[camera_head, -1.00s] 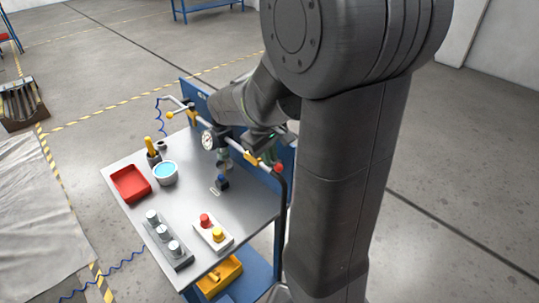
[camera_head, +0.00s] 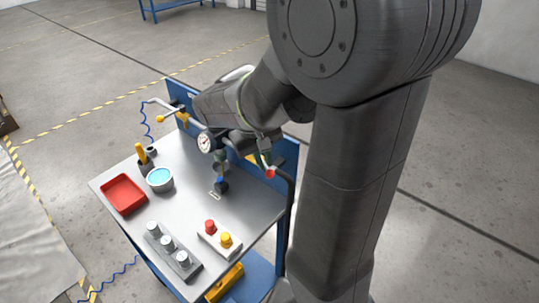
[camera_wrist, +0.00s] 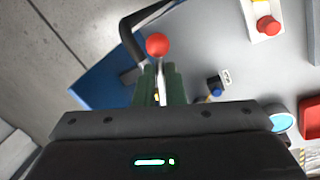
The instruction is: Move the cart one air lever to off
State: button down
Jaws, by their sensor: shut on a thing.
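The lever with a red ball knob (camera_head: 270,174) is at the right end of the pipe along the cart's back edge. The knob also shows in the wrist view (camera_wrist: 158,44), just beyond my fingertips. My gripper (camera_head: 266,156) is shut on the lever's thin metal stem, behind the knob; its green fingers flank the stem in the wrist view (camera_wrist: 160,82). The cart's grey top (camera_head: 193,215) lies below. My gripper and arm hide much of the valve body and pipe.
A gauge (camera_head: 206,142) and a lever with a yellow ball (camera_head: 160,119) are farther left on the pipe. A black bent tube (camera_wrist: 130,38) is close beside the red knob. A red tray (camera_head: 124,194), a cup (camera_head: 160,179) and a button box (camera_head: 219,239) stand on the cart.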

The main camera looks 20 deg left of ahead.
jog(key=s+a+m+g+p, duration=0.1)
jog(key=a+m+g+p, duration=0.1)
jog(key=a+m, duration=0.5)
jog(key=shift+s+a+m+h, duration=0.3)
jog(key=shift+s+m+h, duration=0.1)
jog(key=shift+m, duration=2.5)
jog(key=shift+w+r, duration=0.1)
jog(key=c, duration=1.5)
grip_release()
notch_tip(320, 180, up, 14)
jog(key=a+b, duration=0.1)
jog(key=a, duration=0.1)
jog(key=shift+w+a+f, duration=0.25)
jog(key=shift+w+a, duration=0.1)
jog(key=shift+f, duration=0.15)
